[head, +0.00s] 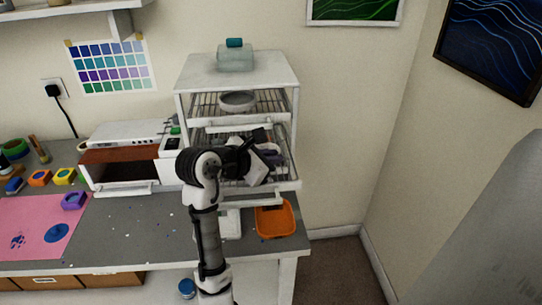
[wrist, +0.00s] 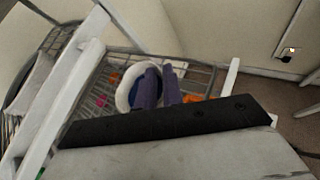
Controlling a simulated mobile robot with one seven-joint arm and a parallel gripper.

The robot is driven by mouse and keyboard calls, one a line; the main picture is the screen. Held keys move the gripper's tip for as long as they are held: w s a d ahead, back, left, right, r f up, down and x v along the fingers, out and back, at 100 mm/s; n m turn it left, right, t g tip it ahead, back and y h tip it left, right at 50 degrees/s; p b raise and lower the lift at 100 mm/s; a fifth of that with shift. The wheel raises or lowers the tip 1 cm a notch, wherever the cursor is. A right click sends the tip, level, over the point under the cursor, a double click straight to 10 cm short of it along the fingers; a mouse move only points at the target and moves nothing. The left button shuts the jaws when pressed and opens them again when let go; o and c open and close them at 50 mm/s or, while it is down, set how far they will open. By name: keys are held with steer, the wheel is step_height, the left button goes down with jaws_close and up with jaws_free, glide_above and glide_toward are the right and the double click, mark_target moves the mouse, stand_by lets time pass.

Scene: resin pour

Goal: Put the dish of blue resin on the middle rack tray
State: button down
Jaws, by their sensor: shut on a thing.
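A white drying rack (head: 180,105) stands at the back of the bench. A wire tray (head: 285,172) below its top tray is pulled out toward me; it also shows in the wrist view (wrist: 200,75). I cannot tell surely that it is the middle tray. My gripper (head: 268,156) is over this tray, partly hidden by my arm. In the wrist view my gripper (wrist: 160,88) has its purple fingers shut on the wall of a white round dish with blue inside (wrist: 125,97). The dish is over the wires; whether it touches them I cannot tell.
A grey-white bowl (head: 238,101) sits on the top tray. A teal-capped container (head: 235,57) stands on the rack's roof. An orange bin (head: 276,220) is on the bench below the tray. An open oven-like box (head: 122,165) and a pink mat (head: 35,225) are to the left.

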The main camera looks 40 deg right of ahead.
steer(key=c, duration=1.5)
jaws_free()
